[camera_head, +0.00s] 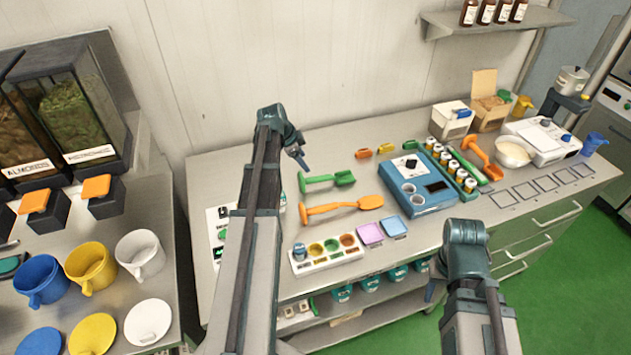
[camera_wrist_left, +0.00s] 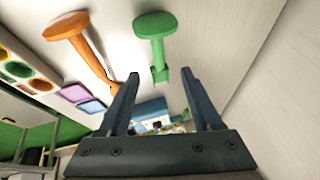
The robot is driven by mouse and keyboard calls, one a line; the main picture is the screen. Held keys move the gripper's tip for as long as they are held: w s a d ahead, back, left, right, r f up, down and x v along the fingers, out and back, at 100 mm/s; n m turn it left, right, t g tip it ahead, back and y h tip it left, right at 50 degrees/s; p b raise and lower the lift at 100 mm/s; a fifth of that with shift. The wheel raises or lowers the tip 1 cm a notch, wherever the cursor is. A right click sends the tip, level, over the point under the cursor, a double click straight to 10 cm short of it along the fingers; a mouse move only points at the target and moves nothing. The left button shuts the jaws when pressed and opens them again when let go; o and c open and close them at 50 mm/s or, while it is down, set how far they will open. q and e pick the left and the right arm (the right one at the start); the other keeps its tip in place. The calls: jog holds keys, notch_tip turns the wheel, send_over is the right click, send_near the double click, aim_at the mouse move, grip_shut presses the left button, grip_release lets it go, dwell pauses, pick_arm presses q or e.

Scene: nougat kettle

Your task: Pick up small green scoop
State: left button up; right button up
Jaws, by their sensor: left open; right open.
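A small green scoop (camera_head: 327,180) lies on the counter, just behind a larger orange scoop (camera_head: 340,207). Its bowl is at the right end and its handle at the left. In the left wrist view the green scoop (camera_wrist_left: 154,27) runs from the top toward the space between my fingertips, and the orange scoop (camera_wrist_left: 68,28) lies to its left. My left gripper (camera_head: 299,157) is open and empty, above the counter near the green scoop's handle end. My right gripper (camera_head: 431,290) is low at the counter's front, largely hidden by its arm.
A blue scale (camera_head: 418,185) stands to the right of the scoops. A white tray of coloured cups (camera_head: 327,255) and purple and blue pads (camera_head: 370,233) lie in front. Small orange and green pieces (camera_head: 363,153) lie behind. Cups and bins stand on the left bench.

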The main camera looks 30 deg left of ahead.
aim_at(313, 178)
pick_arm(q)
jog(key=b+x, duration=0.7)
jog(key=shift+f, duration=0.4)
jog(key=shift+w+d+f+b, duration=0.2)
jog(key=shift+w+f+b, duration=0.15)
jog(key=b+x, duration=0.5)
jog(key=shift+s+a+f, duration=0.15)
jog(key=shift+s+f, duration=0.2)
jog(key=shift+r, duration=0.1)
jog(key=shift+c, duration=0.3)
grip_shut()
